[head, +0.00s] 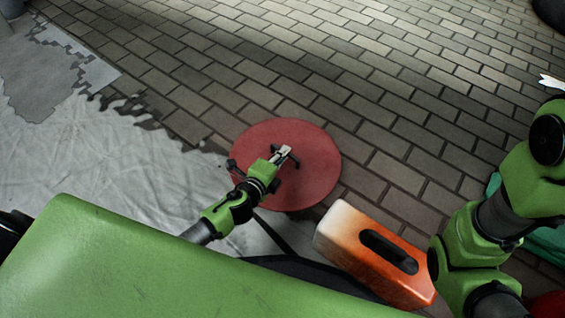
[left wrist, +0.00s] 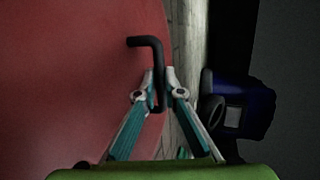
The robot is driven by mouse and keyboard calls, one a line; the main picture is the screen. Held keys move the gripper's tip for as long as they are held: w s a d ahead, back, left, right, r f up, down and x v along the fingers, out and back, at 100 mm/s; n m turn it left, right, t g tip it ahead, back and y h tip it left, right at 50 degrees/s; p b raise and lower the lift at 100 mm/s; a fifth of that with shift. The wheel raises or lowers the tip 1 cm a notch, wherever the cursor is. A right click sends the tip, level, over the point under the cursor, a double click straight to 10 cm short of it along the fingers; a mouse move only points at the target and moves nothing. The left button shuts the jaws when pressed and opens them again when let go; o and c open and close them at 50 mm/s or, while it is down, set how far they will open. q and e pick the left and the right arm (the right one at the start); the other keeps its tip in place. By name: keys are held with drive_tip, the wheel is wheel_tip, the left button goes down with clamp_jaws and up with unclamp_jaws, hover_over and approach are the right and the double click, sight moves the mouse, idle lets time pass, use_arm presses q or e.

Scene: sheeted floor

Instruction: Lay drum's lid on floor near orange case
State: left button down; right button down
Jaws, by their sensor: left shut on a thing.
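The drum's lid is a round red disc (head: 315,165) in the middle of the head view, with a dark bent handle on its face. It fills the left of the left wrist view (left wrist: 80,80), where the black handle (left wrist: 146,42) stands out from it. My left gripper (head: 283,154) is over the lid's face, and its fingers (left wrist: 161,78) are shut on the handle. Whether the lid touches the floor or hangs above it, I cannot tell. The orange case (head: 345,238), with a whitish end and a dark handle slot, is just below and right of the lid. My right gripper is out of view.
Brick paving (head: 400,110) is open above and right of the lid. A crumpled pale sheet (head: 130,170) covers the floor at left. A green thing (head: 548,245) shows partly behind my right arm. A blue and black object (left wrist: 245,105) is beyond the lid in the left wrist view.

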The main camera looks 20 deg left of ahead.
use_arm(q)
drive_tip(key=shift+f+b, duration=1.2)
drive_tip(key=shift+f, duration=0.3)
drive_tip(key=shift+f, duration=0.15)
drive_tip(key=c, duration=2.2)
unclamp_jaws()
drive_tip(key=shift+o, duration=0.2)
